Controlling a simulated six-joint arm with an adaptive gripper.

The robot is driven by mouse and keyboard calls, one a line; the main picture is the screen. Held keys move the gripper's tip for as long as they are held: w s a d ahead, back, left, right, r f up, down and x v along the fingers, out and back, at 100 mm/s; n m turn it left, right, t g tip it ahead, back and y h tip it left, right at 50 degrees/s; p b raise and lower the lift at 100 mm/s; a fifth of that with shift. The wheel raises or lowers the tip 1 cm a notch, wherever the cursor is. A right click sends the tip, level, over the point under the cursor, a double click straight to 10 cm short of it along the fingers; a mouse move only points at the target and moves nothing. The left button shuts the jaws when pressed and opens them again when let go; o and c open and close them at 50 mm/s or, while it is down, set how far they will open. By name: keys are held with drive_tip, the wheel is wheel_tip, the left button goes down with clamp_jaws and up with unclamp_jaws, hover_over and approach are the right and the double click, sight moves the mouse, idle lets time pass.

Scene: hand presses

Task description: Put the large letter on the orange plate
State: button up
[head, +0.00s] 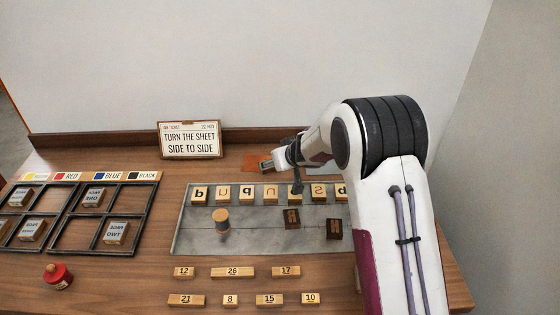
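The orange plate (252,162) lies flat at the back of the table, partly covered by my gripper and wrist. My gripper (267,164) reaches left over or beside the plate's right part; it is small here, and I cannot tell whether its fingers hold anything. A dark part hangs below my wrist, in front of the letter row. Wooden letter tiles (223,192) stand in a row along the back of a grey slab (195,232); the right end is hidden by my arm. I cannot tell which piece is the large letter.
Two dark blocks (291,218) and a round-topped wooden handle (222,216) stand on the slab. Numbered blocks (233,272) lie in front. A black-framed tray (75,232) and red knob (58,274) are left. A sign (189,140) stands behind. A grey-blue plate (322,169) shows beneath my arm.

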drive_tip(key=shift+v, duration=1)
drive_tip(key=s+d+r+m+h, duration=0.1)
drive_tip(key=s+d+r+h, duration=0.1)
drive_tip(key=s+d+r, duration=0.3)
drive_tip(key=s+d+r+m+t+h, duration=0.15)
drive_tip(key=d+r, duration=0.25)
drive_tip(key=r, duration=0.4)
drive_tip(key=s+d+r+m+h, duration=0.1)
drive_tip(key=s+d+r, duration=0.3)
drive_tip(key=d+r, duration=0.15)
drive_tip(key=s+d+r+m+g+h, duration=0.1)
drive_tip(key=s+d+r, duration=0.1)
drive_tip(key=s, duration=0.9)
drive_tip(key=s+d+r+m+g, duration=0.1)
drive_tip(key=s+d+r+g, duration=0.15)
drive_tip(key=s, duration=0.75)
drive_tip(key=s+a+f+y, duration=0.1)
drive_tip(key=s+a+f, duration=0.1)
drive_tip(key=s, duration=0.6)
drive_tip(key=s+a+f+n+y, duration=0.1)
drive_tip(key=s+a+f, duration=0.1)
drive_tip(key=s, duration=0.6)
drive_tip(key=shift+s+g, duration=0.4)
